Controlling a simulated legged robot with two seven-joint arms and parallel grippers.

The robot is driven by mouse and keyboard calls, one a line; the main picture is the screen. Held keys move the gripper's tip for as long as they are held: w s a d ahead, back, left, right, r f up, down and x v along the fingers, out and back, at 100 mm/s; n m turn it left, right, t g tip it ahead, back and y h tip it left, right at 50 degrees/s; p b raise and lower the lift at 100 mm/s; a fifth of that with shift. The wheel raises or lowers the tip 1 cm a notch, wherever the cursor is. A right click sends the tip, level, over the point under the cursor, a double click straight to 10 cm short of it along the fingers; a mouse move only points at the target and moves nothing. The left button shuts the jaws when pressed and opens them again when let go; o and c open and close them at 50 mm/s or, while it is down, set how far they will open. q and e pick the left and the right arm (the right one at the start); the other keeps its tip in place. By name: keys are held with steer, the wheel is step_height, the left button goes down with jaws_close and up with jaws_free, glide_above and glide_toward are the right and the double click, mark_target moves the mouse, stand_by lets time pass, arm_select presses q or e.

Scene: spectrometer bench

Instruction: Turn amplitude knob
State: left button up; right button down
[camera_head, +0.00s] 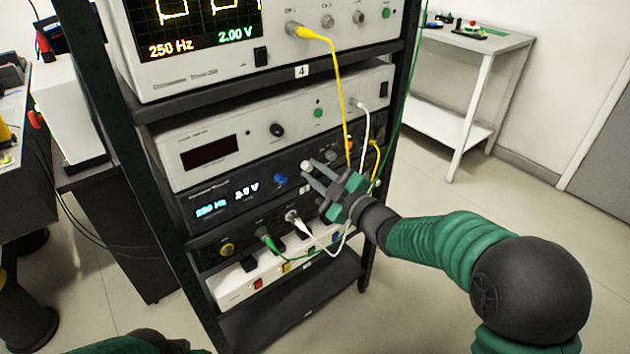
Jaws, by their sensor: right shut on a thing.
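The dark generator panel (222,205) sits in the rack, with a lit display reading about 250 Hz and a voltage value. A blue knob (281,179) is on its face. A small pale knob (306,165) is just right of the blue one. My right gripper (306,173) reaches in from the right, its fingers shut on the pale knob and partly hiding it. I cannot tell from lettering which knob is for amplitude. Part of my left arm shows at the bottom left; its gripper is out of view.
An oscilloscope (197,80) showing 250 Hz and 2.00 V sits above, with a yellow cable (342,90) hanging beside my right gripper. White and green cables hang below. A power strip (232,289) is underneath. A white side table (478,50) stands back right.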

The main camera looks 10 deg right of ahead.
steer(key=shift+f+n+b, duration=0.15)
steer(key=shift+n+b, duration=0.5)
steer(key=shift+n, duration=0.25)
steer(key=c, duration=1.3)
jaws_free()
steer(key=p+v, duration=0.2)
steer(key=v, duration=1.5)
steer(key=shift+p, duration=0.35)
